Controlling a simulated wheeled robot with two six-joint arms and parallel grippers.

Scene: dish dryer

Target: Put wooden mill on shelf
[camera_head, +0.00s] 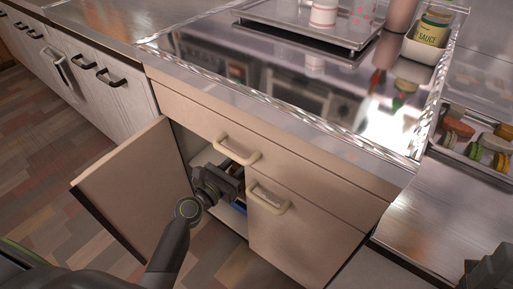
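A brown, rounded upright object (401,16), possibly the wooden mill, stands at the back right of the counter, cut off by the top edge. No other mill-like thing is clear. My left gripper (236,180) reaches into the open lower cabinet, beside the right door's edge. Its fingertips are partly hidden, so I cannot tell whether it is open or holding something. A pale shelf surface (207,157) shows inside the cabinet. Part of my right gripper (492,270) shows at the bottom right corner, cut off by the frame.
The left cabinet door (130,190) stands wide open; the right door (300,235) is shut. The drawer (290,155) above is shut. A tray of macarons (452,150) lies right.

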